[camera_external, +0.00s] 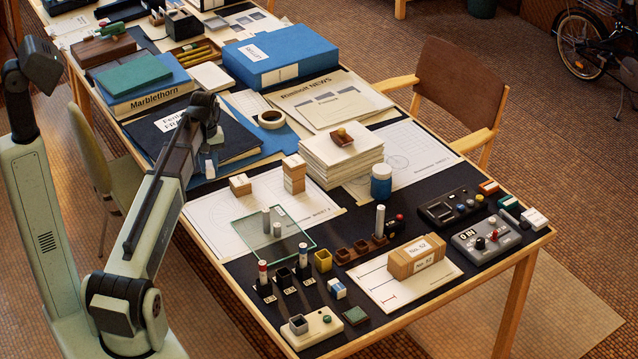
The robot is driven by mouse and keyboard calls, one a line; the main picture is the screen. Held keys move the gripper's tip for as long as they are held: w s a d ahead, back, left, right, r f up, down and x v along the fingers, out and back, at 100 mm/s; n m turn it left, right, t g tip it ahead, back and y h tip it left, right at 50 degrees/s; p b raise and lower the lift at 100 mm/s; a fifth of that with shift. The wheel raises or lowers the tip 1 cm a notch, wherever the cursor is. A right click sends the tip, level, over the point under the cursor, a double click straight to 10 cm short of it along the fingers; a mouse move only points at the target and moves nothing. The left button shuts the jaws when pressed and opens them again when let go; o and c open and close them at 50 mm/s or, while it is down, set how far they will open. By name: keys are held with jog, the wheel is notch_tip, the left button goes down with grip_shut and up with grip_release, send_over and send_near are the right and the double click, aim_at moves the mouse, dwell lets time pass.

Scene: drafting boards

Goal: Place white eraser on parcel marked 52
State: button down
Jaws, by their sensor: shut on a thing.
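The brown parcel (400,268) lies on a white sheet near the table's front right; its labels appear to read No. 52. Its top is clear. My gripper (209,168) is far to the left of it, pointing down above the blue folders. It is shut on a small pale thing at its fingertips, partly hidden by the fingers; I cannot tell for sure that it is the white eraser. A mostly white block (535,217) lies at the right table edge, and a blue-and-white block (337,288) lies left of the parcel.
A paper stack (341,160), a blue jar (381,182), wooden blocks (294,178) and a glass plate with metal cylinders (300,250) stand between my gripper and the parcel. A tall metal cylinder (380,221) stands just behind the parcel.

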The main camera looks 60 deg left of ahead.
jog(key=w+d+r+m, duration=0.2)
jog(key=w+d+m, duration=0.2)
jog(key=w+d, duration=0.75)
notch_tip(320, 180, up, 4)
jog(key=m, duration=1.1)
send_over(416, 249)
jog(key=shift+f, duration=4.8)
jog(key=shift+f, duration=0.1)
jog(key=c, duration=0.9)
grip_release()
